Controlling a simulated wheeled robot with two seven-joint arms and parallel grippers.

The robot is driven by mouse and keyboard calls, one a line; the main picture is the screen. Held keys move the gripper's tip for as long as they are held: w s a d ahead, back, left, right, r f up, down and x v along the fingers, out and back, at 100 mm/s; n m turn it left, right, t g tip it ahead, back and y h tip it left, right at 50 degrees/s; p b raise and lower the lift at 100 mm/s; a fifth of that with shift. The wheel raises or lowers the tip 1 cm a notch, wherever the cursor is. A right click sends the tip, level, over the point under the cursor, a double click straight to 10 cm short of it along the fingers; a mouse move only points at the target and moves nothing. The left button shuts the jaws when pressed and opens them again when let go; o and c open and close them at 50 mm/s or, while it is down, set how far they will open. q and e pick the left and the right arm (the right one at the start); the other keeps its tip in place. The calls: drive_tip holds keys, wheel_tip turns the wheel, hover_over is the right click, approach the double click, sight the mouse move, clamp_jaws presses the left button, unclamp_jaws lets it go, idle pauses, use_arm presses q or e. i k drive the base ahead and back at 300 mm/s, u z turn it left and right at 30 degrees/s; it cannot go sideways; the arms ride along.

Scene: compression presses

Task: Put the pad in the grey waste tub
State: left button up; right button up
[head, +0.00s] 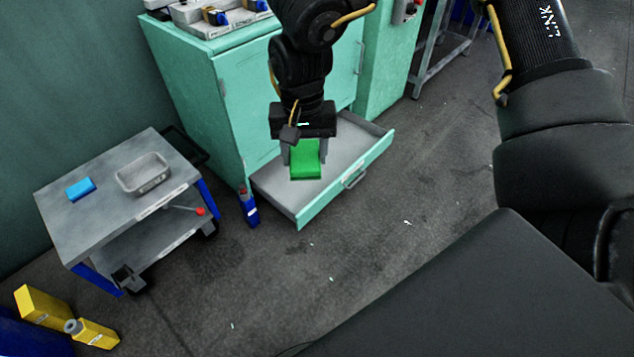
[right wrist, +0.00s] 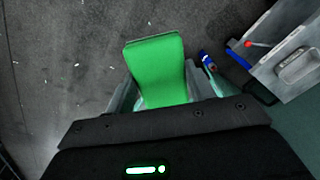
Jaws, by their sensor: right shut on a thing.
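A green pad (head: 305,163) hangs between the fingers of my right gripper (head: 305,150), above the open drawer. In the right wrist view the green pad (right wrist: 160,72) stands out from between the two fingers of the right gripper (right wrist: 160,92). The gripper is shut on it. The grey tub (head: 143,187) sits on top of the grey cart at the left, apart from the gripper. The tub also shows in the right wrist view (right wrist: 300,67), at the right edge. My left gripper is not in view.
The grey cart (head: 70,212) also holds a blue block (head: 80,188). The green cabinet (head: 190,90) has its drawer (head: 285,203) pulled out. A blue bottle (head: 249,208) stands on the floor between drawer and cart. Yellow containers (head: 45,305) are at lower left. The middle floor is mostly clear.

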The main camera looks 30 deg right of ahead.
sight(148, 177)
drive_tip(key=k, duration=0.5)
drive_tip(key=u, duration=0.95)
drive_tip(key=i, duration=0.85)
drive_tip(key=u, duration=0.3)
drive_tip(key=i, duration=0.9)
drive_tip(key=z, duration=0.65)
drive_tip(key=i, duration=0.45)
drive_tip(key=z, duration=0.35)
